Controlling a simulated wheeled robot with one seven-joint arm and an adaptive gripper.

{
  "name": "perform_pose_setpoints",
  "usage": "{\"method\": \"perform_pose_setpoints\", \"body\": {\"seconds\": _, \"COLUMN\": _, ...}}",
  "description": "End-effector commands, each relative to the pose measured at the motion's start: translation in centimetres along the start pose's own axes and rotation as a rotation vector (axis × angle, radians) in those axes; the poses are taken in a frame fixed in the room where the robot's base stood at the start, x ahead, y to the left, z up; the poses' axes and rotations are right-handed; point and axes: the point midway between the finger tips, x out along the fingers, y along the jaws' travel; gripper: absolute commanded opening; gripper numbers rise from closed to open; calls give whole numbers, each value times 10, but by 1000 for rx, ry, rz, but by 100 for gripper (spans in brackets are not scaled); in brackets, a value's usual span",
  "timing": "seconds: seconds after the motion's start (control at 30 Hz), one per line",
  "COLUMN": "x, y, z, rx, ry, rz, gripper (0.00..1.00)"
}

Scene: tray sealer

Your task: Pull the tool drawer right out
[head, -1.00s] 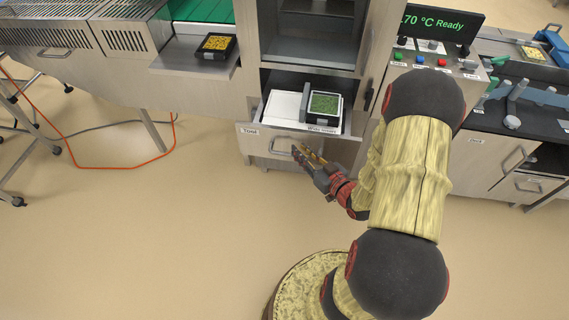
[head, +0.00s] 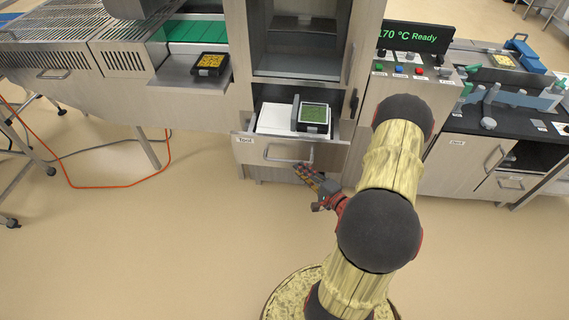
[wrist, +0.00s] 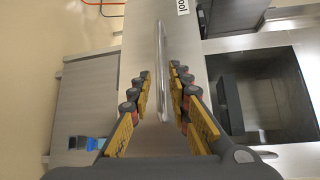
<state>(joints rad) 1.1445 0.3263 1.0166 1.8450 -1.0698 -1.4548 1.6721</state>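The tool drawer (head: 330,152), with a small label at its left end, stands partly open below the cabinet's open bay. Its bar handle (head: 288,159) runs across the front. My gripper (head: 305,171) is at the right part of the handle in the head view. In the wrist view my gripper (wrist: 161,78) is open, with the handle (wrist: 162,50) running between the two yellow-padded fingers. I see no clear contact on either side.
A black tray with yellow contents (head: 210,63) sits on a side shelf at left. A control panel (head: 412,68) reads "70 °C Ready". A dark worktop (head: 500,120) with tools stands at right. An orange cable (head: 95,186) lies on the floor at left. The floor before the drawer is clear.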

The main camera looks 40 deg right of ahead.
Motion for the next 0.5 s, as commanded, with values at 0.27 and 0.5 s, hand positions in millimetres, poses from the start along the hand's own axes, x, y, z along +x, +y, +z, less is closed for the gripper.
{"method": "perform_pose_setpoints", "body": {"seconds": 0.27, "x": 38, "y": 3, "z": 1, "rx": -3, "ry": -5, "rz": 1, "gripper": 19}}
{"method": "perform_pose_setpoints", "body": {"seconds": 0.5, "x": 68, "y": 2, "z": 1, "rx": -4, "ry": -2, "rz": 1, "gripper": 19}}
